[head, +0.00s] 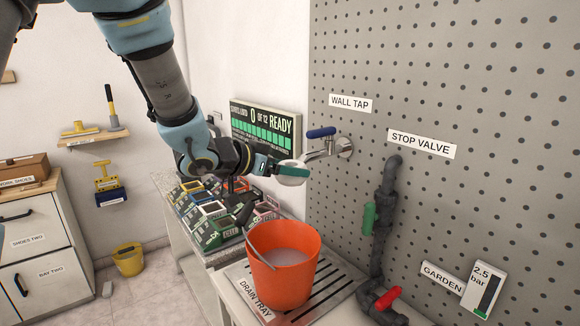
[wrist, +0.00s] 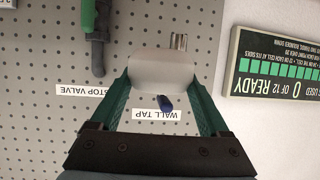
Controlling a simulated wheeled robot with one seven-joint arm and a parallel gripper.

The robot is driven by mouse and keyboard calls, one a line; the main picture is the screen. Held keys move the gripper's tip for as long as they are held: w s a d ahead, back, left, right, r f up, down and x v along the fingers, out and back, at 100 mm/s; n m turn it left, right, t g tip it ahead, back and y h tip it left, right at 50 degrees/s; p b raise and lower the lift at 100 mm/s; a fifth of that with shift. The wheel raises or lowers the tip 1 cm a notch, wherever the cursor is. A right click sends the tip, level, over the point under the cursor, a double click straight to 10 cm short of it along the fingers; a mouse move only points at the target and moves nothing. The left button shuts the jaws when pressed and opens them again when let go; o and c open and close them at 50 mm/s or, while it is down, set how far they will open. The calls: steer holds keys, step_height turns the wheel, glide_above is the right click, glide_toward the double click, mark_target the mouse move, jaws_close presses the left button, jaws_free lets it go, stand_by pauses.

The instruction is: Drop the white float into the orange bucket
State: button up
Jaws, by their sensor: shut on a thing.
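The white float (head: 293,172) is held between the fingertips of my gripper (head: 281,170), near the wall tap's spout. In the wrist view the float (wrist: 162,72) sits between the two green fingers of my gripper (wrist: 161,85), which are shut on it. The orange bucket (head: 283,278) stands upright on the drain tray (head: 329,300), lower than the float and apart from it. Whitish liquid (head: 285,257) shows inside the bucket. The float is above the bucket's back rim in the head view; whether it is directly over the opening I cannot tell.
The wall tap (head: 321,133) with its blue handle is close beside my gripper. A grey pipe (head: 383,220) with green and red handles stands right of the bucket. Several boxed cells (head: 205,215) crowd the bench at left. A yellow bucket (head: 128,260) is on the floor.

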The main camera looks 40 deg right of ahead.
step_height(320, 180, down, 4)
steer(key=b, duration=0.3)
steer(key=shift+f, duration=0.15)
steer(key=o, duration=1.2)
steer(key=b, duration=0.1)
glide_toward(279, 183)
steer(key=shift+x, duration=1.05)
steer(key=shift+f, duration=0.1)
